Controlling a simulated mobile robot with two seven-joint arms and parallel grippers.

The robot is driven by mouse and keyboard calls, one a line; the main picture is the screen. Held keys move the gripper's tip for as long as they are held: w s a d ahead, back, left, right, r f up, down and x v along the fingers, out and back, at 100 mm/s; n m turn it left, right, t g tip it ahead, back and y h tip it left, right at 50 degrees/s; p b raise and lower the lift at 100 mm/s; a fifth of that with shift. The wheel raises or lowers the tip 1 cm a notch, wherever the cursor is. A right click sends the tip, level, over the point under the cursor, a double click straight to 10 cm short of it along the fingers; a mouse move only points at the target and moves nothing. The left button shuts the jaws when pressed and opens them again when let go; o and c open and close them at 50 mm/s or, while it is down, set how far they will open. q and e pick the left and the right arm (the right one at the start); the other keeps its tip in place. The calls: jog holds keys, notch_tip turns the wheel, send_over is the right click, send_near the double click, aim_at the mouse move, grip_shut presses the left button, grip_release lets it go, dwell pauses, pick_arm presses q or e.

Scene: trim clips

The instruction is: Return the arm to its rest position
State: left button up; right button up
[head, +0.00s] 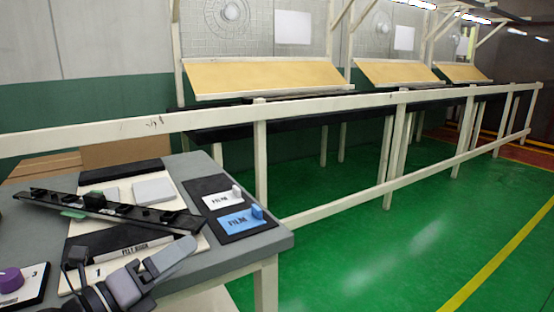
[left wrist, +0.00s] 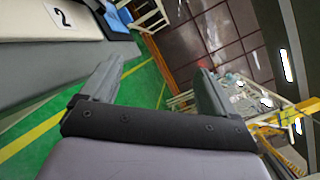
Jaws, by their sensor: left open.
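My left gripper (head: 135,255) is at the bottom left of the head view, over the near part of the grey table (head: 275,238). In the left wrist view its two fingers (left wrist: 158,78) stand wide apart with nothing between them. A long black trim strip (head: 150,214) with several small dark clips lies across the table beyond the gripper, apart from it. My right gripper is not in view.
On the table are a pale pad (head: 153,191), a white FILM card (head: 222,200), a blue FILM card (head: 240,220) and a purple knob (head: 11,280) on a card marked 3. A cream rail (head: 330,105) runs behind. Green floor (head: 350,255) is clear to the right.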

pick_arm(q)
jog(key=s+a+f+n+g+y, duration=0.2)
jog(key=s+a+f+n+y, duration=0.15)
jog(key=s+f+n, duration=0.5)
jog(key=s+a+f+n+g+y, duration=0.1)
jog(key=s+a+f+n+y, duration=0.3)
jog(key=f+n, duration=0.7)
jog(key=s+a+f+n+g+y, duration=0.2)
jog(key=s+a+f+n, duration=0.35)
jog(key=f, duration=0.75)
jog(key=s+d+n, duration=0.1)
jog(key=d+n, duration=0.5)
jog(key=d, duration=0.5)
notch_tip(320, 180, up, 8)
jog(key=a+p, duration=0.1)
jog(key=p, duration=0.8)
jog(key=shift+s+t, duration=0.4)
jog(key=shift+s, duration=0.05)
